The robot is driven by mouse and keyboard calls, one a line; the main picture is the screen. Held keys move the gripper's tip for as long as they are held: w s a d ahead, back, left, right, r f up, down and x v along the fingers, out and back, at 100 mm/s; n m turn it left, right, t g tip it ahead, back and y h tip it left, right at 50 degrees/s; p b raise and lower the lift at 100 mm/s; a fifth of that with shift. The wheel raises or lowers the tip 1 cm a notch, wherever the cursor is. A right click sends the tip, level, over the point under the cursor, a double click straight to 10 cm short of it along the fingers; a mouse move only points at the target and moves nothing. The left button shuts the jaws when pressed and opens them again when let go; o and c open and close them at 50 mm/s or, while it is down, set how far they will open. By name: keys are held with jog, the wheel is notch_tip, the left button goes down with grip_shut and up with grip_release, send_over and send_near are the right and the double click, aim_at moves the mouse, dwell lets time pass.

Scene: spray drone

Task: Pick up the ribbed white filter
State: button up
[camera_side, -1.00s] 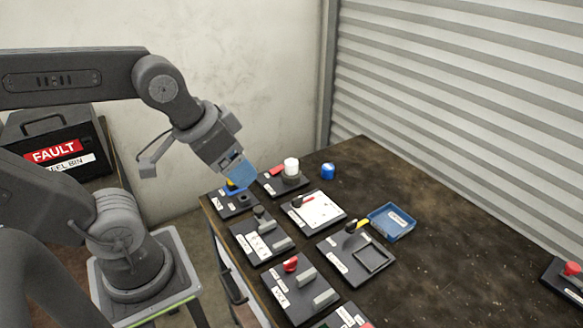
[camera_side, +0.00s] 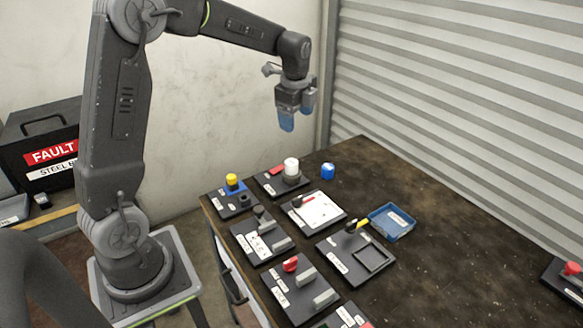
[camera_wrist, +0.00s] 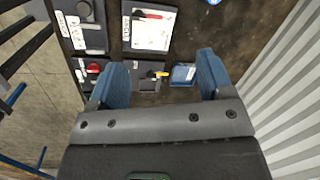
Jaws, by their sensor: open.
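The filter does not show in the wrist view.
A yellow-topped part (camera_side: 232,181) stands to the left. Several black plates with knobs and a blue tray (camera_side: 401,216) lie in front. The table's right side is mostly clear.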

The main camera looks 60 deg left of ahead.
aim_at(292, 162)
jog(key=w+a+f+m+g, duration=0.1)
jog(key=w+a+f+m, duration=0.3)
jog(key=a+f, duration=0.35)
jog(key=f, duration=1.3)
jog(key=shift+a+f, duration=0.25)
jog(key=shift+a, duration=0.05)
jog(key=c, duration=1.1)
